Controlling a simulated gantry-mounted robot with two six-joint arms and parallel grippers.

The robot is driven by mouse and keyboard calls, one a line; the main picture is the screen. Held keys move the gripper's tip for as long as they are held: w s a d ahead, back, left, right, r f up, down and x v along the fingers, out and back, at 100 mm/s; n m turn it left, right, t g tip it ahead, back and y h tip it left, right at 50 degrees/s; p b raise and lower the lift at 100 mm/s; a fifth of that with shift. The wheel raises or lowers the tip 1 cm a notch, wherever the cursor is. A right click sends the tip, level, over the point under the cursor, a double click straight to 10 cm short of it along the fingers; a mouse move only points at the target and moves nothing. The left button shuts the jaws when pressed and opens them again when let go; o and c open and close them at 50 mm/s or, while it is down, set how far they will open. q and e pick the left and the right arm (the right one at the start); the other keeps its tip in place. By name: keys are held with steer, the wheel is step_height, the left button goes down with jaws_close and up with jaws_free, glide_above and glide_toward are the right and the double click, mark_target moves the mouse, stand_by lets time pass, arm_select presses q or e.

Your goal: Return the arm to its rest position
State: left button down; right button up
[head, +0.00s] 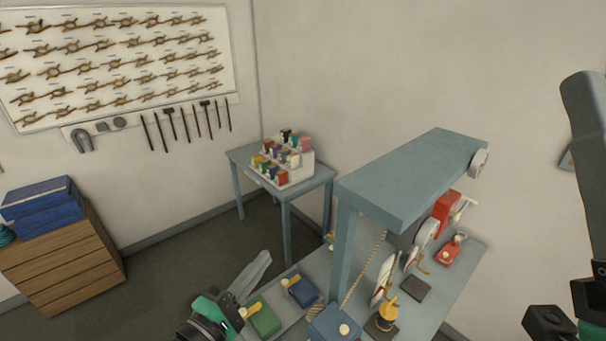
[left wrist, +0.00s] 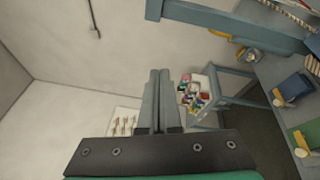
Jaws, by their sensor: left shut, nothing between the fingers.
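My left gripper (head: 264,258) is at the bottom of the head view, left of the workbench's front part. Its grey fingers point up and to the right. In the left wrist view its two fingers (left wrist: 160,74) lie side by side, shut and empty. Nothing hangs from them. Dark links of my right arm (head: 588,130) stand at the right edge of the head view; I cannot see the right gripper's fingers there.
The blue-grey workbench (head: 455,285) with a raised shelf (head: 410,175) stands right of my left gripper. A green block (head: 263,318) and a blue block (head: 302,290) lie close to it. A side table (head: 245,157) holds a rack of coloured items (head: 284,160).

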arm_select(q)
step_height(320, 180, up, 16)
steer(key=s+a+m+t, duration=0.2)
steer(key=s+m+t, duration=0.1)
steer(key=m+t, duration=0.15)
steer(key=s+a+r+m+t+y, duration=0.3)
steer(key=s+r+m, duration=0.3)
steer(key=r, duration=0.2)
steer(key=s+a+r+m+t+y, duration=0.3)
steer(key=s+a+r+m+y, duration=0.1)
steer(key=r, duration=0.5)
steer(key=s+a+m, duration=0.1)
steer(key=s+m, duration=0.1)
steer(key=s, duration=0.1)
steer(key=shift+s+t, duration=0.2)
steer(key=shift+t, duration=0.15)
